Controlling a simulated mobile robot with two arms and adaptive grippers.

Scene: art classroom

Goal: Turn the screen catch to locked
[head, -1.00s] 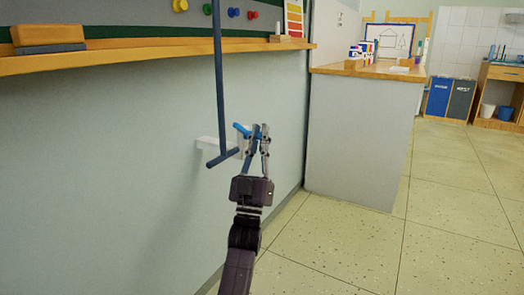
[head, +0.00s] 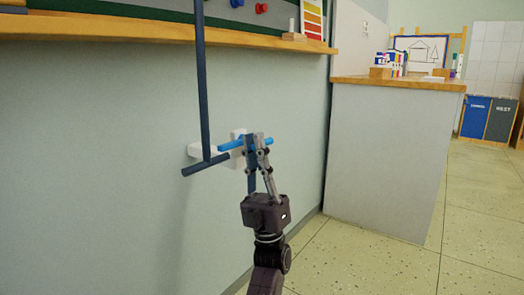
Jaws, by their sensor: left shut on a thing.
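The screen catch is a white wall bracket (head: 203,151) with a bright blue lever (head: 231,145), low on the pale wall below the wooden ledge. The lever lies nearly level, its left end slightly lower and free. My left gripper (head: 258,142) is shut on the lever near its right end, and the fingers hide part of it. I see no lock marking. My right gripper is not in view.
A wooden ledge (head: 130,27) runs along the wall above. A grey-sided counter (head: 385,165) with a wooden top stands to the right. Blue and grey bins (head: 476,118) are farther back. The tiled floor (head: 385,265) at right is clear.

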